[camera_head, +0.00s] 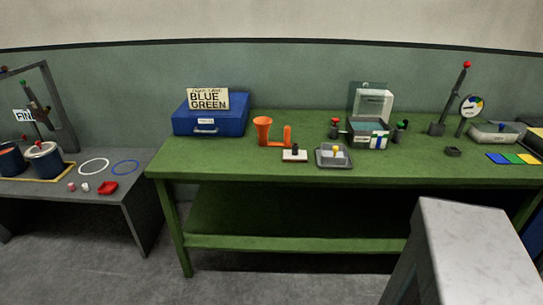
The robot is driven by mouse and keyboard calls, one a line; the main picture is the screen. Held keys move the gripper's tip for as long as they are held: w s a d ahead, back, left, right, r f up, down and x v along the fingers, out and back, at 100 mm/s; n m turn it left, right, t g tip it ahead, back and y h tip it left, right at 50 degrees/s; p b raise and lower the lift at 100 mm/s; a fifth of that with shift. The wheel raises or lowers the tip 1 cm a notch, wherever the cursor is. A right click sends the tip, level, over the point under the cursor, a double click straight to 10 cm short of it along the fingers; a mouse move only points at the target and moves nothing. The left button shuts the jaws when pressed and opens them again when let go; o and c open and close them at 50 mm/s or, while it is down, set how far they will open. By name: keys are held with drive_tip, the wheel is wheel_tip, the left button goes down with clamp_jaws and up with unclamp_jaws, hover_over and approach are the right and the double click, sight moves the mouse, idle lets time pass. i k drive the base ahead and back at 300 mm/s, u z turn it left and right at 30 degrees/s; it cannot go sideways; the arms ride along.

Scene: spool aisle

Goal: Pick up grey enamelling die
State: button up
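I cannot tell for sure which item is the grey enamelling die. A white block with a dark upright peg (295,156) sits near the table's front edge. To its right is a grey tray (322,161) holding a small yellow-topped item (336,150). These are small in the picture, so their details are unclear. My gripper is not in view.
A blue case (190,124) with a "BLUE GREEN" sign, an orange funnel piece (263,130) and an open clear-lidded box (370,137) stand on the table. A grey table (130,195) with pots stands left. A pale grey block (465,240) fills the lower right foreground.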

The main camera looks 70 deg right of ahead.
sight(295, 146)
drive_tip(key=u, duration=0.8)
drive_tip(key=k, duration=2.1)
drive_tip(key=z, duration=0.5)
drive_tip(key=i, duration=0.15)
drive_tip(key=u, duration=0.15)
